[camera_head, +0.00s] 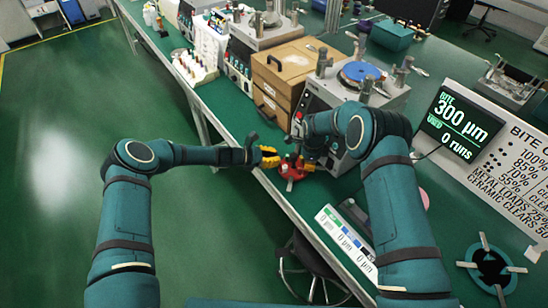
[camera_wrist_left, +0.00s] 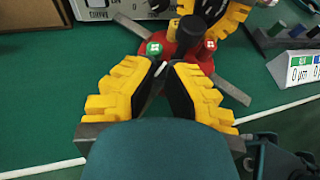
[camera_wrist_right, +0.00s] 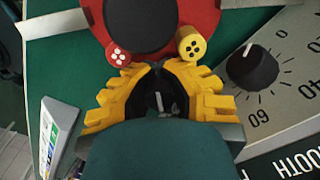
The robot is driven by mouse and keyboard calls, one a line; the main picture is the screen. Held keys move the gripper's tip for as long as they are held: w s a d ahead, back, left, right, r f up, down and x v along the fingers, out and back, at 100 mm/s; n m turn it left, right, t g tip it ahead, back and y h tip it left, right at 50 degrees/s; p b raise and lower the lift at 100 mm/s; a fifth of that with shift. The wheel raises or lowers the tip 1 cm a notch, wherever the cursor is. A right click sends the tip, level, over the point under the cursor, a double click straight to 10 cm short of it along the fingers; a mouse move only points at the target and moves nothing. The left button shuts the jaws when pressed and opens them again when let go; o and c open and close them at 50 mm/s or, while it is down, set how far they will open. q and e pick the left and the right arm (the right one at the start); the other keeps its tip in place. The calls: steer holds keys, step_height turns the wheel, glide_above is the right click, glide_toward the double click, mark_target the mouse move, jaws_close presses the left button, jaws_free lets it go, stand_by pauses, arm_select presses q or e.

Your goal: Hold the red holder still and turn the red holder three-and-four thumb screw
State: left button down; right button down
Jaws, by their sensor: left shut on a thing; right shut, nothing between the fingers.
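The red holder (camera_head: 291,171) sits on the green bench near its front edge, between my grippers. My left gripper (camera_wrist_left: 174,72) is shut at the holder's near side; a pale strip, seemingly one of its flat arms, shows at the fingertips. The holder's red body (camera_wrist_left: 182,52) carries a green dotted thumb screw (camera_wrist_left: 154,47) and a red dotted one (camera_wrist_left: 210,44). In the right wrist view the holder (camera_wrist_right: 207,14) has a red dotted screw (camera_wrist_right: 118,57) and a yellow dotted screw (camera_wrist_right: 192,47). My right gripper (camera_wrist_right: 156,70) is shut and empty, its fingertips between these two screws.
A machine with a blue disc (camera_head: 358,72) stands behind the holder; its black dial (camera_wrist_right: 252,67) is close to my right gripper. A white-fronted display stand (camera_head: 345,240) is at the front right. Wooden boxes (camera_head: 283,62) stand at the back left.

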arm_select(q)
steer(key=shift+s+d+f, duration=0.1)
steer(key=shift+s+f, duration=0.1)
arm_select(e)
steer(key=shift+w+a+r, duration=0.1)
steer(key=shift+a, duration=0.1)
arm_select(q)
steer(key=c, duration=0.8)
jaws_free()
steer(key=shift+c, duration=0.2)
steer(key=shift+w, duration=0.15)
steer(key=shift+r, duration=0.1)
arm_select(e)
steer(key=shift+d, duration=0.1)
arm_select(q)
steer(key=shift+a+r, duration=0.15)
steer(key=shift+a, duration=0.25)
steer(key=v, duration=1.1)
steer(key=shift+s, duration=0.25)
steer(key=shift+a, duration=0.1)
arm_select(e)
steer(key=c, duration=1.1)
jaws_free()
